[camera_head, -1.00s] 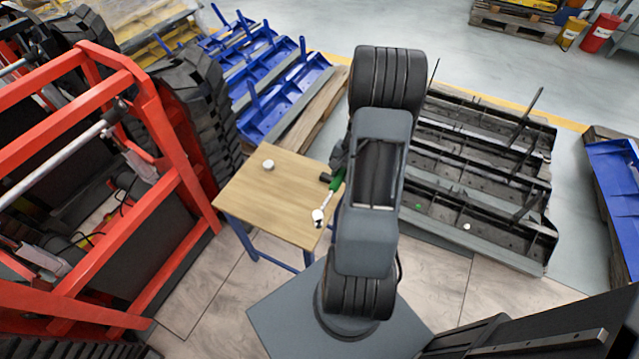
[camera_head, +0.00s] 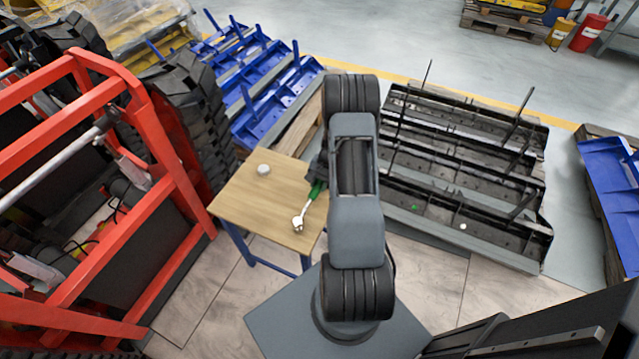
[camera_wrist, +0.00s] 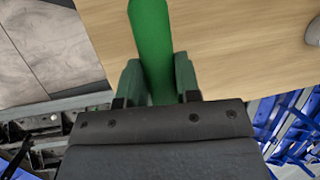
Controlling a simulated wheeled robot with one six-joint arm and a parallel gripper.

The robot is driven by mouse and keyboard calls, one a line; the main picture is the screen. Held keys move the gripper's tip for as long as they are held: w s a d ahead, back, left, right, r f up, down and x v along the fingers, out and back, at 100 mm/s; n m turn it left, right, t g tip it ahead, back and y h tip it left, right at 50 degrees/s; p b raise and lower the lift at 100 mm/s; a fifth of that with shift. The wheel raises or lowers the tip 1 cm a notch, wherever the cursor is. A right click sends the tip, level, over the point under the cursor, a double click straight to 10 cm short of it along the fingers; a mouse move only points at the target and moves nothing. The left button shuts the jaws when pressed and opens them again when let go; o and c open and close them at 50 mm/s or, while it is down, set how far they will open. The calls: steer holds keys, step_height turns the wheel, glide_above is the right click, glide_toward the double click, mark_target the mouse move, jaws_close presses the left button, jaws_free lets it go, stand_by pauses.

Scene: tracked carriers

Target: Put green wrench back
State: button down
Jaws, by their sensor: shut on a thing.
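The green wrench has a green handle and a shiny metal head (camera_head: 299,222). My gripper (camera_wrist: 158,78) is shut on the green handle (camera_wrist: 150,35), with a green finger on each side of it in the wrist view. In the head view the wrench sticks out left of my arm, over the right part of the wooden table (camera_head: 255,200). I cannot tell whether it touches the table top. My gripper is mostly hidden behind my arm in the head view.
A small round whitish object (camera_head: 263,170) stands on the table's far left part. A red frame (camera_head: 150,130) rises left of the table. Blue metal parts (camera_head: 275,100) lie behind it, and dark metal racks (camera_head: 465,170) lie to the right.

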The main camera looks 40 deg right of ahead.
steer(key=shift+f, duration=0.15)
steer(key=c, duration=0.8)
jaws_free()
steer(key=v, duration=1.2)
steer(key=s+a+r+n+h, duration=0.15)
steer(key=a+r+n, duration=0.35)
steer(key=a+r, duration=0.75)
steer(key=s+a+r+n+t+h, duration=0.1)
steer(key=s+a+r+n, duration=0.1)
steer(key=s+a, duration=0.1)
steer(key=s+a+r+n+t, duration=0.1)
steer(key=s+a+r+n, duration=0.1)
steer(key=s+a, duration=0.2)
steer(key=s+a+r+n+t+h, duration=0.1)
steer(key=s+a+r+n, duration=0.1)
steer(key=a, duration=0.3)
steer(key=shift+s+a+n+h, duration=0.2)
steer(key=shift+s+n+h, duration=0.25)
steer(key=shift+s, duration=0.45)
